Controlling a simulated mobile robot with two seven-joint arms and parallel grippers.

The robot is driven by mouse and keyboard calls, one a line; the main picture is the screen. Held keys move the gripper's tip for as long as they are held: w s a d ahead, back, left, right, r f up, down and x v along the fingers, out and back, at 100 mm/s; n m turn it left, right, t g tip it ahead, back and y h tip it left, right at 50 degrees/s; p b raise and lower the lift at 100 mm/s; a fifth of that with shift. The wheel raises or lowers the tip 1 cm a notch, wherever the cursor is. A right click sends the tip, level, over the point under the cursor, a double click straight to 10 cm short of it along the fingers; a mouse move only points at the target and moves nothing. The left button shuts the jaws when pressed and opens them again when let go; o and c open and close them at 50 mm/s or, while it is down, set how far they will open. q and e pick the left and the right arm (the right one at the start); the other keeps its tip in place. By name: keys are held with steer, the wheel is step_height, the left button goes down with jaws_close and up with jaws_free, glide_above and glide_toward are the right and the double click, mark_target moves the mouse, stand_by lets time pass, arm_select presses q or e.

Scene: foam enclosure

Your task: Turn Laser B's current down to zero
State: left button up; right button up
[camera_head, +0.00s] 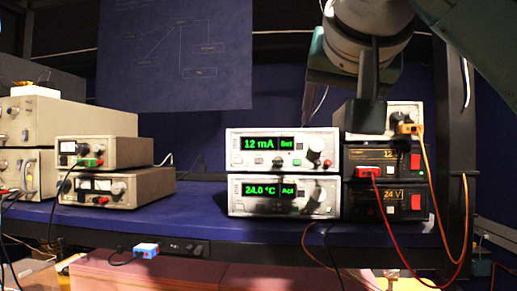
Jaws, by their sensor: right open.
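A white controller (236,152) stands on the blue shelf, stacked on a similar unit. Its green display (260,144) reads 12 mA. A large pale knob (316,144) sits right of the display, with a small red button or knob below it. No legible label says which laser it drives. My right gripper (337,121) reaches down from the upper right, open and empty. Its fingers hang in front of and above the right end of the stack, apart from the knob as far as I can tell. My left gripper is not in view.
The lower unit (233,193) shows 24.0 °C. Black power supplies (353,200) with red and orange cables stand close on the right. Beige instruments (120,152) stand at the left. The blue shelf (195,205) between is clear.

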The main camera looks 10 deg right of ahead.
mark_target(318, 143)
steer(key=p+x, duration=0.2)
steer(key=x, duration=0.1)
steer(key=p+x, duration=0.2)
steer(key=r+p+x, duration=0.1)
steer(key=p+x, duration=0.2)
steer(key=shift+w+d+f, duration=0.1)
steer(key=shift+w+d, duration=0.1)
steer(key=shift+w, duration=0.3)
steer(key=shift+w+d+f+p, duration=0.1)
steer(key=shift+w+f+p, duration=0.25)
steer(key=shift+w, duration=0.2)
steer(key=shift+c, duration=0.3)
jaws_close()
